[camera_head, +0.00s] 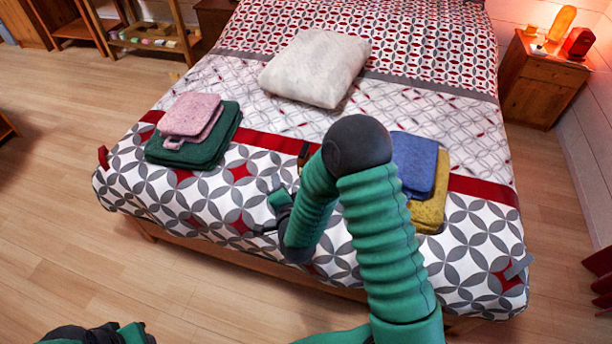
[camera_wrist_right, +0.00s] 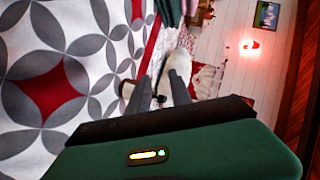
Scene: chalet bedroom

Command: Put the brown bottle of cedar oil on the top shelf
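My right arm reaches over the bed in the head view, its gripper (camera_head: 282,205) low over the patterned cover and its fingertips partly hidden. In the right wrist view the two fingers (camera_wrist_right: 162,85) stand apart. In the head view a brown strip (camera_head: 303,153) shows beside my forearm. A wooden shelf unit (camera_head: 150,43) stands at top left. Part of my left arm (camera_head: 100,334) shows at bottom left.
On the bed lie pink (camera_head: 190,116) and green (camera_head: 205,150) folded cloths, a white pillow (camera_head: 316,68), and blue (camera_head: 414,160) and yellow (camera_head: 430,208) cloths. A nightstand (camera_head: 540,85) with a glowing lamp (camera_head: 561,22) stands at right. The floor at left is clear.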

